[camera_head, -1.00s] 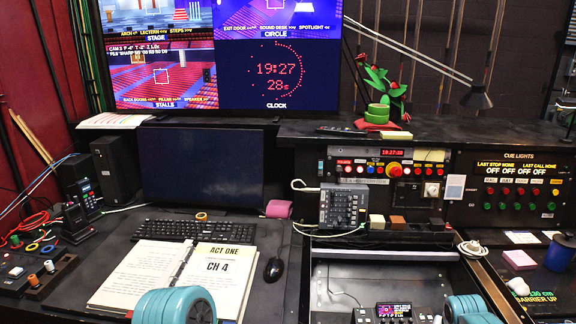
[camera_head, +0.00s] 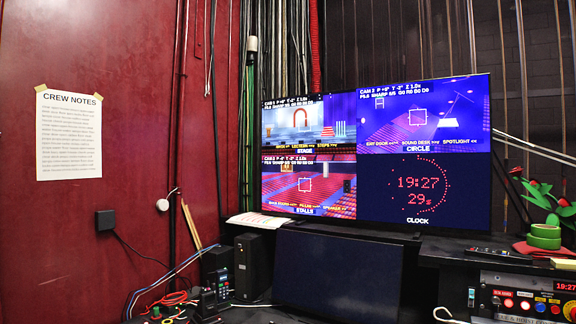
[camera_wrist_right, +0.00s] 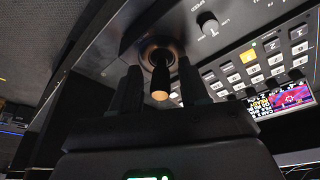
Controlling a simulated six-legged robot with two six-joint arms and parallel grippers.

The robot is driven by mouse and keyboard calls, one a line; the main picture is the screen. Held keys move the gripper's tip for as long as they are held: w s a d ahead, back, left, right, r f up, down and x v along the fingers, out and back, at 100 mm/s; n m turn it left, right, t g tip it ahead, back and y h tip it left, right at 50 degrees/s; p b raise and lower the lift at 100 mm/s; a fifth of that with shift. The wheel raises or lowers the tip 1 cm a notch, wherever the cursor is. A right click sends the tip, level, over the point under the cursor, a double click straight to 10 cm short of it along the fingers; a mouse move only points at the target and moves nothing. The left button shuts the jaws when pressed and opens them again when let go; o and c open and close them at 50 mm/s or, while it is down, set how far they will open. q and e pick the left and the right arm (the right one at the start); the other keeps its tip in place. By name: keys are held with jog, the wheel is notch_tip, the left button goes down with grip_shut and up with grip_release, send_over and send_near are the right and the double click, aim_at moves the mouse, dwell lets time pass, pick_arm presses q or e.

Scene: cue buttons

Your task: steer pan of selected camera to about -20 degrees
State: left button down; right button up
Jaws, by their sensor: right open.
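In the right wrist view, a joystick with a dark shaft and a tan tip (camera_wrist_right: 160,92) stands on a control panel (camera_wrist_right: 228,45). My right gripper (camera_wrist_right: 158,72) is open, with one finger on each side of the joystick; I cannot tell whether they touch it. A small panel screen (camera_wrist_right: 288,100) shows a red picture with a white square and yellow text too small to read surely. In the head view, the wall monitor (camera_head: 375,150) shows stage, circle and stalls pictures (camera_head: 308,190) with pan and tilt readouts, plus a clock. My left gripper is out of view.
A SPEED knob (camera_wrist_right: 208,25) and rows of keys, one lit yellow (camera_wrist_right: 250,56), lie right of the joystick. In the head view, a dark desk monitor (camera_head: 338,278) stands below the wall monitor, and crew notes (camera_head: 69,133) hang on the red wall.

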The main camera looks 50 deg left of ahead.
dwell(0.4)
jog(key=shift+w+b, duration=0.2)
jog(key=shift+b, duration=0.15)
jog(key=c, duration=0.5)
jog(key=shift+c, duration=0.3)
jog(key=shift+d+b, duration=0.1)
jog(key=shift+b, duration=0.2)
